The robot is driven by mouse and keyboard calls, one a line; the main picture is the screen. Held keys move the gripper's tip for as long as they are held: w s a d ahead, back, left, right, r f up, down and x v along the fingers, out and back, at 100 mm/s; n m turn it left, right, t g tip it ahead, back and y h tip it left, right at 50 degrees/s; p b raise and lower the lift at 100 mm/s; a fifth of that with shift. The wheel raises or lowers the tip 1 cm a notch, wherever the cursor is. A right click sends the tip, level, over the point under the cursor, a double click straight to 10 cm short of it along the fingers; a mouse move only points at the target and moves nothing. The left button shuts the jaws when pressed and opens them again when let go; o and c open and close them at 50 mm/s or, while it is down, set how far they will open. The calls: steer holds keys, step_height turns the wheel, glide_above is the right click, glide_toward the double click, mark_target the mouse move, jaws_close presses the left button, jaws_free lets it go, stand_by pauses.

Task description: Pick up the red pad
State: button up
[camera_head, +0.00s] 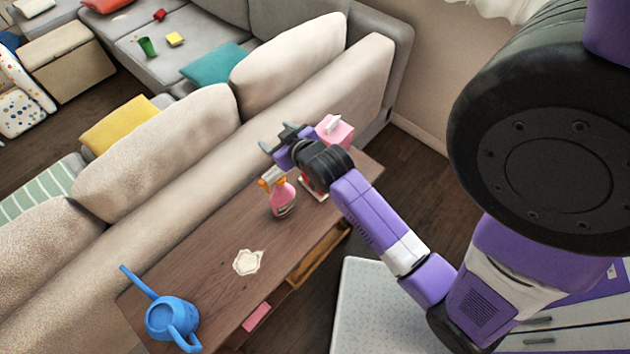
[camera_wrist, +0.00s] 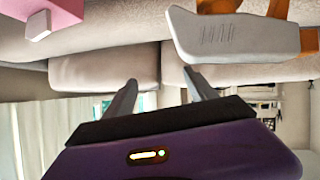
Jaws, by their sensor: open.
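Several reddish things show, and I cannot tell for sure which is the red pad. A flat pinkish-red piece (camera_head: 257,316) is at the front edge of the wooden table (camera_head: 215,275). A flat red-and-white thing (camera_head: 317,192) lies on the table, partly hidden by my arm. A small red block (camera_head: 160,15) sits on the far sofa. My gripper (camera_head: 277,137) is open and empty above the table's far end, pointing toward the sofa back. Its two spread fingers also show in the wrist view (camera_wrist: 163,85), with nothing between them.
A pink spray bottle (camera_head: 283,195) stands close to my gripper; its pale orange-trimmed head (camera_wrist: 235,38) looms in the wrist view. A pink tissue box (camera_head: 335,131) is just beyond. A blue watering can (camera_head: 170,318) stands at the near end. The beige sofa back (camera_head: 200,200) borders the table.

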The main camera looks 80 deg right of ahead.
steer(key=s+d+f+m+g+y, duration=0.25)
steer(key=d+f+g, duration=0.3)
steer(key=d, duration=0.35)
steer(key=s+a+f+g+y, duration=0.1)
steer(key=s+a+f+y, duration=0.1)
steer(key=s+a+f+n+g+y, duration=0.1)
steer(key=s+a+f+y, duration=0.1)
steer(key=s+a, duration=0.1)
steer(key=s+a+f+g+y, duration=0.1)
steer(key=s+a+f+y, duration=0.1)
steer(key=shift+s+a+f+n+g, duration=0.1)
steer(key=shift+s+a+n+g, duration=0.15)
steer(key=shift+s+a, duration=0.1)
steer(key=f, duration=0.7)
steer(key=shift+w+a+f+p, duration=0.15)
steer(key=shift+a+p, duration=0.1)
steer(key=shift+p, duration=0.15)
jaws_close()
